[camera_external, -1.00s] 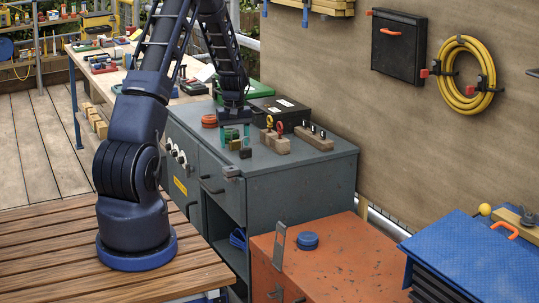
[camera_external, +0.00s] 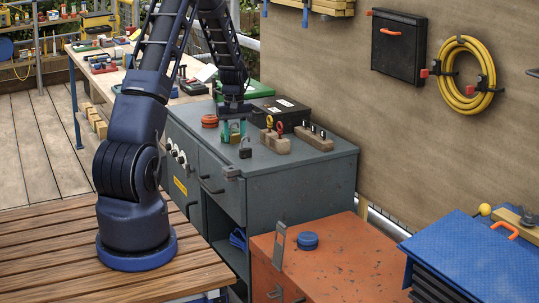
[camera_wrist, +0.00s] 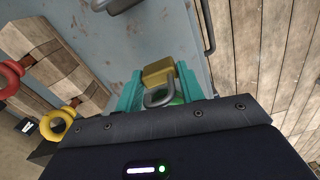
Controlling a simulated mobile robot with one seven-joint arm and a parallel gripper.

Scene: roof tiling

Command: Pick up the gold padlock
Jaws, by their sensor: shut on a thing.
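The gold padlock (camera_wrist: 158,73) shows in the wrist view between the teal fingers of my gripper (camera_wrist: 160,88), its grey shackle toward the palm. My gripper is shut on it. In the external view my gripper (camera_external: 233,130) is above the grey cabinet top, and the gold padlock is hard to make out between the fingers. A dark padlock (camera_external: 245,148) stands on the cabinet top just right of and in front of the gripper.
The grey cabinet (camera_external: 315,180) also carries wooden blocks (camera_external: 275,143) with red and yellow ring pieces, a black case (camera_external: 272,110) behind, and an orange-red roll (camera_external: 209,121) to the left. The cabinet's front right top is clear. An orange chest (camera_external: 330,260) stands in front.

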